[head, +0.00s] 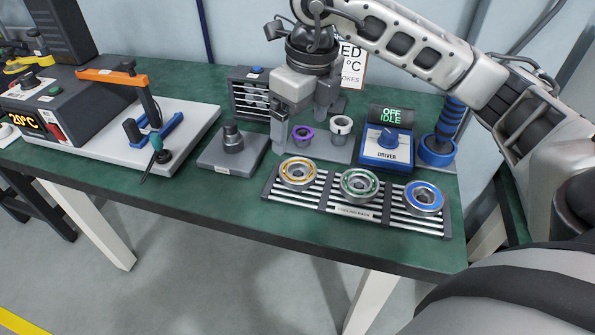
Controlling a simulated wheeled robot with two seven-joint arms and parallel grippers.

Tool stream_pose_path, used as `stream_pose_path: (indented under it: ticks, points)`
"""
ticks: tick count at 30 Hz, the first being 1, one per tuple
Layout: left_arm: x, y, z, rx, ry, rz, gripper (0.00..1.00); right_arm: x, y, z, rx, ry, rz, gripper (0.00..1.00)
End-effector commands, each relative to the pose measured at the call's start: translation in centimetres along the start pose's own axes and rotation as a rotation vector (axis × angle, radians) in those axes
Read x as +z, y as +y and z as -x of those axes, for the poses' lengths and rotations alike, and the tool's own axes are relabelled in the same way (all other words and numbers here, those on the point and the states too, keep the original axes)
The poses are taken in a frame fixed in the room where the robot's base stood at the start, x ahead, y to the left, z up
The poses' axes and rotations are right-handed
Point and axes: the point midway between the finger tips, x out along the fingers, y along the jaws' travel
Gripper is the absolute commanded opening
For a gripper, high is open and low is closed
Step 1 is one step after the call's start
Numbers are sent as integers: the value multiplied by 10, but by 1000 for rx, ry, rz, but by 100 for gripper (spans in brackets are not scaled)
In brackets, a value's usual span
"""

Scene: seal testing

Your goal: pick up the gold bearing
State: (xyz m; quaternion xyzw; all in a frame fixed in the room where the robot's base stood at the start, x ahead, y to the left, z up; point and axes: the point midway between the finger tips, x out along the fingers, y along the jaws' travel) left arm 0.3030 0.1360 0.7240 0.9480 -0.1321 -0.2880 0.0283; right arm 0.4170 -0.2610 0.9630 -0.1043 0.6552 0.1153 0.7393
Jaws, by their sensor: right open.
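The gold bearing (298,173) lies flat in the left section of the cooling rack (324,206), near the front of the green table. It is a silver ring with a gold band. My right gripper (299,137) points down above and behind the gold bearing, with its two fingers apart and nothing seen between them. A purple ring (302,134) shows behind the gripper, between its fingers in the picture. My left gripper is not in view.
A green-banded bearing (359,184) and a blue-banded bearing (423,197) share the rack. A blue driver box (387,148) stands behind it. A grey block with a post (233,146) stands to the left. The table's front edge (200,225) is close to the rack.

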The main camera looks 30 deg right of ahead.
Motion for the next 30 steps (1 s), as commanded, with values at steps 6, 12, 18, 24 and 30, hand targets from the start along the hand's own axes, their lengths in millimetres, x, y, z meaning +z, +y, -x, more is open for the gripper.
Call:
stream_pose_path:
  ticks: [6,12,18,24,30]
  points:
    - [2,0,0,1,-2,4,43,0,0,-38,3,3,0,88]
    - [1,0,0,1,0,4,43,-1,0,-50,3,2,1,88]
    - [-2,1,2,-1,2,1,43,-9,-2,-78,3,4,0,88]
    - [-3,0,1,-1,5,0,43,-7,-1,-97,4,0,2,88]
    - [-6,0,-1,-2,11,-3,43,-6,-1,-98,4,-2,2,88]
